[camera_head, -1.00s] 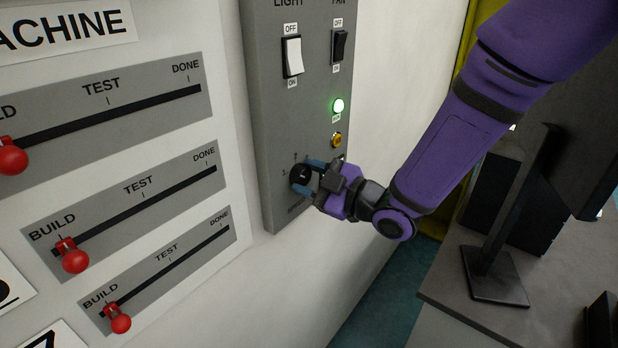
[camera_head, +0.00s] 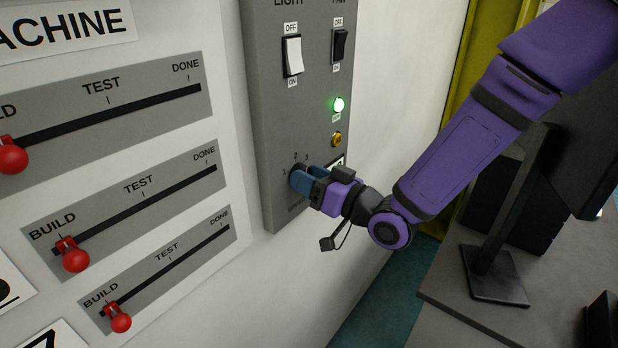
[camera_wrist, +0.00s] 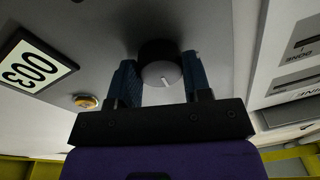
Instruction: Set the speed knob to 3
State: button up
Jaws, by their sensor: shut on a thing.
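There my gripper (camera_head: 302,178) covers most of the knob. My gripper (camera_wrist: 160,82) is shut on the knob, one finger on each side.
Above the knob are a yellow button (camera_head: 336,139), a lit green lamp (camera_head: 339,105), a white light switch (camera_head: 293,56) and a dark fan switch (camera_head: 340,45). Sliders with red knobs (camera_head: 75,260) are at left. A desk (camera_head: 450,290) stands at right.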

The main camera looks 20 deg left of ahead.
jog(key=m, duration=0.6)
jog(key=m+t, duration=0.1)
jog(key=m, duration=0.4)
jog(key=shift+m+t+h, duration=0.3)
jog(key=shift+m, duration=0.4)
jog(key=o, duration=0.9)
jog(key=shift+s, duration=0.1)
